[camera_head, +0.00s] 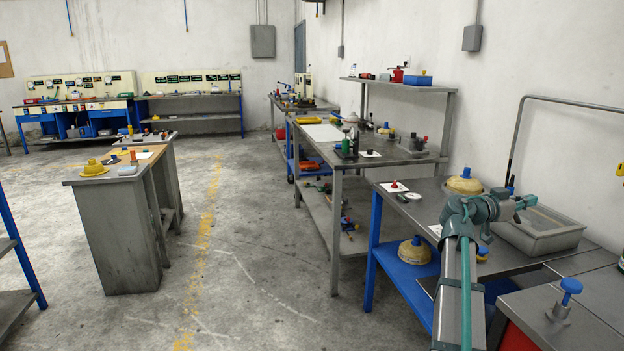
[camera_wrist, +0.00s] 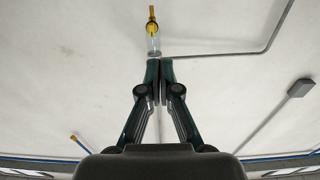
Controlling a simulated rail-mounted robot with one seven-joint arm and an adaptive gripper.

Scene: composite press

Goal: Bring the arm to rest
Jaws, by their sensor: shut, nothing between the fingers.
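My arm rises at the lower right of the head view, beside the right-hand benches, and bends at the top. My gripper (camera_head: 524,202) is at its end, small in that view, over the area of the grey tray. In the wrist view my gripper (camera_wrist: 160,64) has its two dark green fingers together at the tips, with nothing seen held between them. It faces a pale wall or ceiling surface. A small clear and yellow item (camera_wrist: 153,34) shows beyond the fingertips; its distance is unclear.
A grey tray (camera_head: 541,236) sits on the bench below my gripper. A blue-knobbed part (camera_head: 567,292) stands at the lower right. A domed yellow part (camera_head: 464,184) is behind my arm. A tall bent pipe (camera_head: 517,135) stands by the wall. The floor aisle (camera_head: 240,250) is clear.

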